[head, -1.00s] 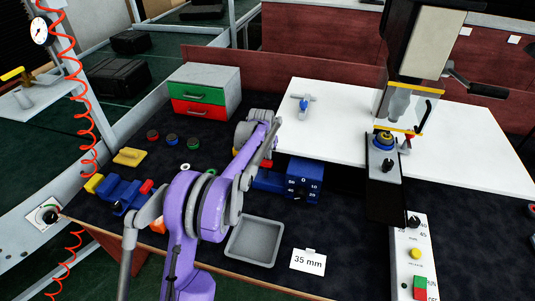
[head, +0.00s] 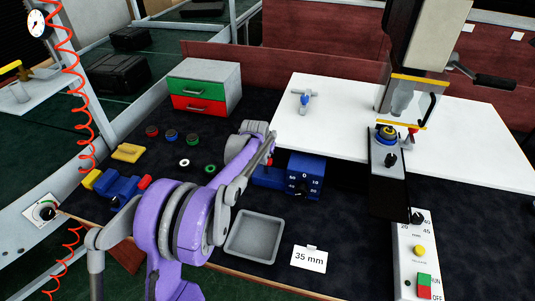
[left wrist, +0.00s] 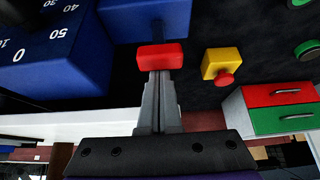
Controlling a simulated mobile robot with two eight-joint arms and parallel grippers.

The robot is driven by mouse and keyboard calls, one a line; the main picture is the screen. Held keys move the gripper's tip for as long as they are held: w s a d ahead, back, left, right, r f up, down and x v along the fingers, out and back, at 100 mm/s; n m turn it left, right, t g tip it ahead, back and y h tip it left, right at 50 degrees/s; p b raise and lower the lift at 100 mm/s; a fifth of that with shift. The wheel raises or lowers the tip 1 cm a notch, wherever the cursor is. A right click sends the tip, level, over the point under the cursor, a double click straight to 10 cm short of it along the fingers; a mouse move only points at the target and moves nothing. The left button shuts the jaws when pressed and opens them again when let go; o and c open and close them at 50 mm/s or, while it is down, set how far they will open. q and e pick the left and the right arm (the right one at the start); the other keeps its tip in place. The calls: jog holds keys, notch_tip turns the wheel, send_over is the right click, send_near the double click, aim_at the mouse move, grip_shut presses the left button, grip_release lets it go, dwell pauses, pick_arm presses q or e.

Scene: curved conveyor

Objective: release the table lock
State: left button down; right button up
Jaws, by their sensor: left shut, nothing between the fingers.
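A blue unit with a numbered dial (head: 305,178) stands near the middle of the bench. In the left wrist view its blue body (left wrist: 45,55) fills the upper left. A red lever end (left wrist: 160,56) on a dark stem sticks out of the adjoining blue block (left wrist: 130,15). My left gripper (left wrist: 158,80) is shut and empty, with its fingertips at the red end; the picture does not settle whether they touch. In the head view my purple arm hides these fingertips. My right gripper is not in view.
A yellow block with a red button (left wrist: 221,64) is close beside the red end. A red and green drawer box (head: 203,86) stands behind. A grey tray (head: 254,237) and a 35 mm card (head: 309,259) lie in front. A press (head: 387,150) stands right.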

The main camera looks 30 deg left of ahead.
aim_at(265, 165)
pick_arm(q)
jog(key=s+t+b, duration=0.1)
jog(key=s+f+t+b, duration=0.1)
jog(key=s+t+b, duration=0.1)
jog(key=s+d+f+t+y+b, duration=0.1)
jog(key=s+t+b, duration=0.1)
jog(key=shift+s+d+f+t+y+b, duration=0.15)
jog(key=shift+s+f+t+y+b, duration=0.15)
jog(key=shift+s+t+b, duration=0.45)
jog(key=shift+s+d+f+b, duration=0.3)
jog(key=shift+s+f, duration=0.25)
jog(key=shift+f, duration=0.15)
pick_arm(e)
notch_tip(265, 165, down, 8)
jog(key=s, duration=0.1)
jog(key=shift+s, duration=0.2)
pick_arm(q)
jog(key=shift+s+f, duration=0.15)
jog(key=shift+f, duration=0.05)
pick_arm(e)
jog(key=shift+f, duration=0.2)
